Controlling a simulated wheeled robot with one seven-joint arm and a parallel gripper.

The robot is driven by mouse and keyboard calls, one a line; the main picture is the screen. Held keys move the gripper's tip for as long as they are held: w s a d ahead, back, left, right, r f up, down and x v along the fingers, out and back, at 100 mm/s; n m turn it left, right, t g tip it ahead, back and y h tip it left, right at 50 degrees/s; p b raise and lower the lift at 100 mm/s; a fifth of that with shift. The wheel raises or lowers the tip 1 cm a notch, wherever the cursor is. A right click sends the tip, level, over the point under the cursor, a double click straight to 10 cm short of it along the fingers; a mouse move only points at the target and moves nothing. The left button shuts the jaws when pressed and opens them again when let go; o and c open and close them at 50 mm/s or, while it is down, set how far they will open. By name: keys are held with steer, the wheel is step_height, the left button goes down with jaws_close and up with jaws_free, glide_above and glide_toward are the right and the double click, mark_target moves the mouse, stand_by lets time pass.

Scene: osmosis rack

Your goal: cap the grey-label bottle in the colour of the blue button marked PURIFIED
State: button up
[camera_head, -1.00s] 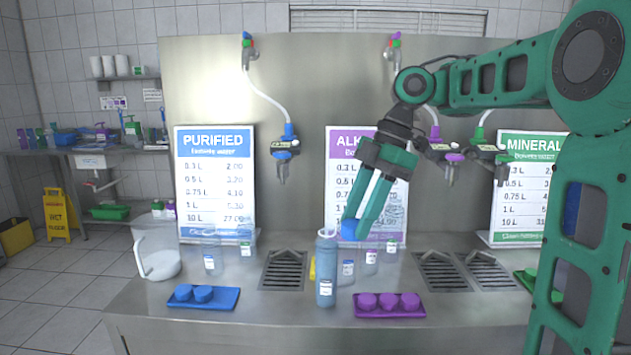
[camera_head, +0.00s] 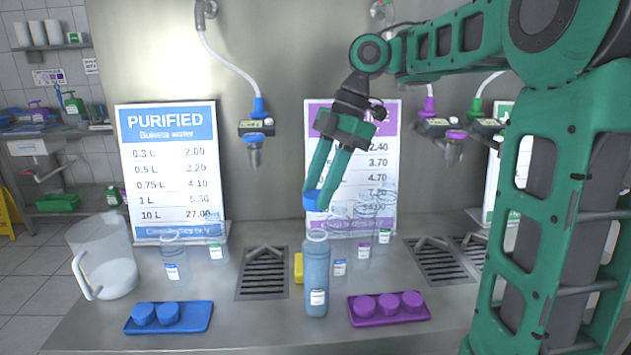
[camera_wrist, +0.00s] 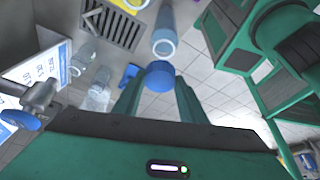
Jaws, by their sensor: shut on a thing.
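My gripper (camera_head: 314,190) is shut on a blue cap (camera_head: 311,201), holding it in the air a little above the bottle. The grey-label bottle (camera_head: 316,278) stands upright on the counter, filled with bluish liquid, its mouth uncovered. Its small label looks pale with a greyish band. In the wrist view the blue cap (camera_wrist: 159,74) sits between the fingertips, and the bottle (camera_wrist: 166,28) shows its open ring mouth just beyond, apart from the cap. The blue PURIFIED sign (camera_head: 168,165) stands at the back left, near a blue-marked dispenser (camera_head: 256,128); its button is too small to make out.
A blue tray (camera_head: 197,325) holds two blue caps; a purple tray (camera_head: 355,320) holds three purple caps. Clear bottles (camera_head: 174,258) stand behind, several close behind the bottle. A pitcher (camera_head: 108,270) is at left. A yellow object (camera_head: 299,268) and a drain grate (camera_head: 263,277) lie near the bottle.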

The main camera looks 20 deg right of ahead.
mark_target(321, 225)
steer(key=shift+f, duration=1.95)
steer(key=shift+s+d+f, duration=0.1)
steer(key=shift+s+d, duration=0.05)
steer(key=shift+f, duration=0.3)
steer(key=shift+f, duration=0.3)
steer(key=shift+o, duration=0.7)
steer(key=shift+c, duration=0.9)
